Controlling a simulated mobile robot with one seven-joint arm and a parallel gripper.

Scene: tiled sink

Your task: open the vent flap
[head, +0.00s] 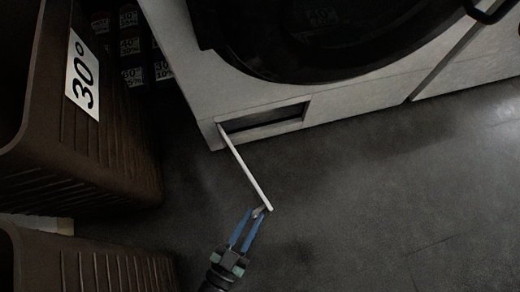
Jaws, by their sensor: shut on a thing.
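The vent flap (243,167) is a thin white panel at the lower left of a white washing machine (350,90). It stands swung out from the machine front, joined at its left end beside a dark rectangular opening (264,117). The exact contact between the fingertips and the flap is small and dim.
A brown ribbed basket (110,150) with a 30° label stands at the left, and another brown basket (95,270) is below it. More labelled dark containers (130,45) are behind. The dark floor (400,200) to the right is clear.

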